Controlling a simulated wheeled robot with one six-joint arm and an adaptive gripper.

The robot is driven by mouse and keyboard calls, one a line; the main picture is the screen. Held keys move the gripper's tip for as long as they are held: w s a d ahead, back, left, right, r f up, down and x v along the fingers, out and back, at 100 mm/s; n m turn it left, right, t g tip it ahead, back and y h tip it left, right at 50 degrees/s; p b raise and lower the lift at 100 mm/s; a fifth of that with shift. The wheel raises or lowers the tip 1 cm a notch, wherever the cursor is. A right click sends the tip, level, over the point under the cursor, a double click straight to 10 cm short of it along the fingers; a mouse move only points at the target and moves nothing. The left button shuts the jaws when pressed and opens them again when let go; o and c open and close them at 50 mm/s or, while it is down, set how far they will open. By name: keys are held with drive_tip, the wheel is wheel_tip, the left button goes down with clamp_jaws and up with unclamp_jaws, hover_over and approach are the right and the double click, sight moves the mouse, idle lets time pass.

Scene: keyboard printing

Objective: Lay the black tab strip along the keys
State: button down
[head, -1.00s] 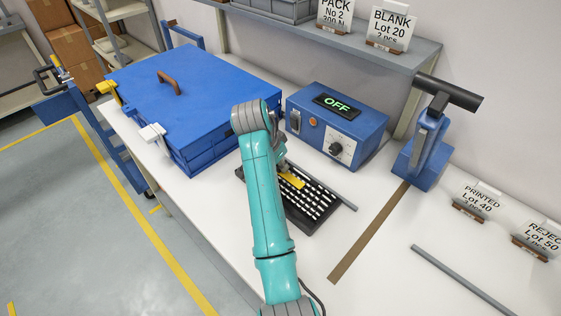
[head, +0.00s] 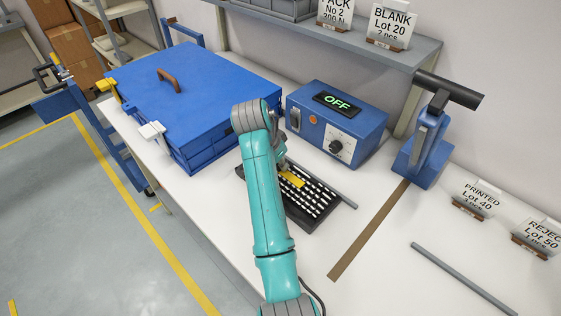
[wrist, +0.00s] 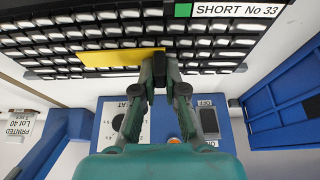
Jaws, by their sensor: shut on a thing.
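The black keyboard (head: 310,213) with rows of white keys lies on the white bench, partly behind my arm; it fills the top of the wrist view (wrist: 60,50). My gripper (wrist: 160,66) is down at the keyboard's edge, its fingers close together on a small dark piece that looks like part of the black tab strip. The strip's outline blends with the black keyboard, so I cannot tell how far it runs. A flat yellow piece (wrist: 112,60) lies over the keys beside the fingertips; it also shows in the head view (head: 293,179). A green and white label (wrist: 235,10) reads "SHORT No 33".
A blue control box (head: 337,125) showing OFF stands close behind the keyboard. A large blue case (head: 190,95) is at left, a blue press (head: 425,150) at right. Grey bars and a brown strip (head: 370,232) lie on the bench.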

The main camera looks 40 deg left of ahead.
drive_tip(key=shift+f, duration=0.15)
drive_tip(key=c, duration=1.2)
unclamp_jaws()
drive_tip(key=shift+o, duration=0.2)
drive_tip(key=shift+r, duration=3.5)
